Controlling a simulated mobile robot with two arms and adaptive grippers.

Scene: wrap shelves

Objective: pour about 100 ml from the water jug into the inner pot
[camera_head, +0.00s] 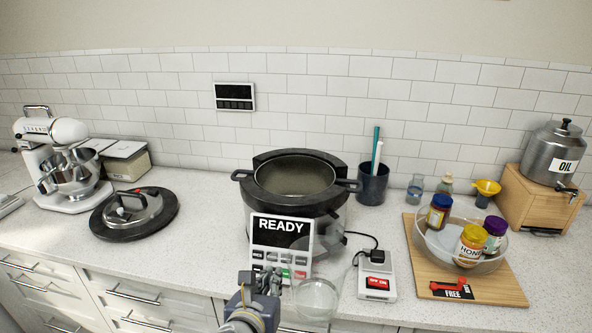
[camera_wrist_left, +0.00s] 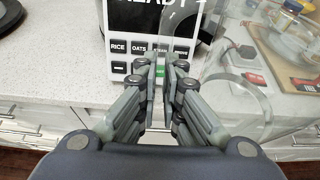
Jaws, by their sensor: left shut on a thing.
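The cooker (camera_head: 300,200) stands on the counter with its top open and the inner pot (camera_head: 296,178) inside it; the pot's inside looks grey, and I cannot tell whether it holds liquid. My left gripper (camera_head: 262,278) is in front of the cooker's "READY" panel (camera_head: 282,232). It is shut on the clear water jug (camera_head: 317,299), which shows faintly to the right of the gripper, in front of the cooker. In the left wrist view the fingers (camera_wrist_left: 166,75) are close together, with the transparent jug (camera_wrist_left: 238,92) at their right. The water level is too faint to read.
The round dark lid (camera_head: 134,212) lies left of the cooker, beyond it a stand mixer (camera_head: 55,150). Right of the cooker are a switch box (camera_head: 376,275) with a cable, a dark utensil cup (camera_head: 372,184) and a wooden board (camera_head: 485,285) bearing a glass bowl of jars.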

